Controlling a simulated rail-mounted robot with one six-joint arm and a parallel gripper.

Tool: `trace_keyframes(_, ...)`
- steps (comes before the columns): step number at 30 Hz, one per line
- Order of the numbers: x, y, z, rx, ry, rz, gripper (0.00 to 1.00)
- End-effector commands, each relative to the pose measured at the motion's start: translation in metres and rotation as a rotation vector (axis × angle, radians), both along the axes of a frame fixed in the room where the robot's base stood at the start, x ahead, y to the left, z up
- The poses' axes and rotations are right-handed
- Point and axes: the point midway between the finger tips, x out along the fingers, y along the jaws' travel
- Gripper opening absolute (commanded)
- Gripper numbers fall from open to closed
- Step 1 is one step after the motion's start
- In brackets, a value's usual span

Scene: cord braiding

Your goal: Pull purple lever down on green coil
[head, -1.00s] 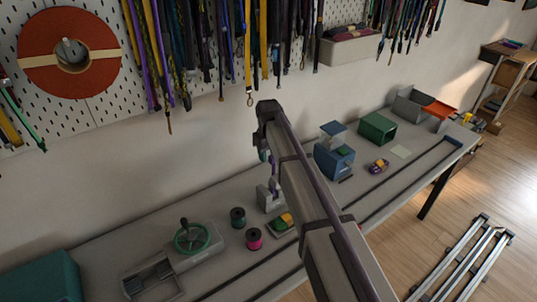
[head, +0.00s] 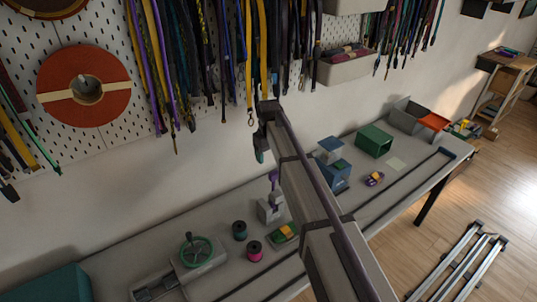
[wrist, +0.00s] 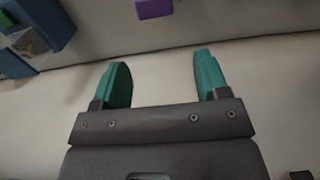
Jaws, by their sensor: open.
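A small grey press (head: 270,210) stands on the bench with a purple lever (head: 273,180) sticking up from its top. A purple block, which looks like the lever's end, also shows at the top edge of the wrist view (wrist: 154,8). A green coil (head: 240,230) on a dark spool stands on the bench to the left of the press. My gripper (wrist: 163,78) has teal fingers spread apart with nothing between them. In the head view my gripper (head: 260,151) is above and slightly left of the lever, apart from it. What lies under the press is too small to tell.
A pink spool (head: 254,251) and a tray with yellow and green pieces (head: 284,235) sit near the press. A green handwheel device (head: 197,252) is to the left. A blue machine (head: 333,172) and a green box (head: 374,140) are to the right. Cords hang above.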

Motion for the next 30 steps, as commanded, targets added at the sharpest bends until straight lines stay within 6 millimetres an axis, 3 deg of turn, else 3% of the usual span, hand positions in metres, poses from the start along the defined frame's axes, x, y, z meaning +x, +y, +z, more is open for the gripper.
trace_keyframes(1,0.000,0.000,0.021,0.000,0.000,0.000,0.68)
trace_keyframes(3,0.000,0.000,0.027,0.000,0.000,0.000,0.68)
trace_keyframes(11,0.000,0.000,0.025,0.000,0.000,0.000,0.68)
trace_keyframes(15,-0.001,-0.014,0.022,0.000,0.000,-0.020,0.57)
trace_keyframes(17,-0.023,-0.035,0.019,0.008,-0.001,-0.048,0.51)
trace_keyframes(18,-0.046,-0.050,0.017,0.028,-0.021,-0.030,0.47)
trace_keyframes(20,-0.070,-0.063,0.016,0.057,-0.067,0.114,0.41)
trace_keyframes(24,-0.114,-0.079,0.017,0.072,-0.214,0.593,0.28)
trace_keyframes(27,-0.133,-0.079,0.021,0.026,-0.325,0.979,0.18)
trace_keyframes(30,-0.135,-0.075,0.025,-0.044,-0.404,1.300,0.09)
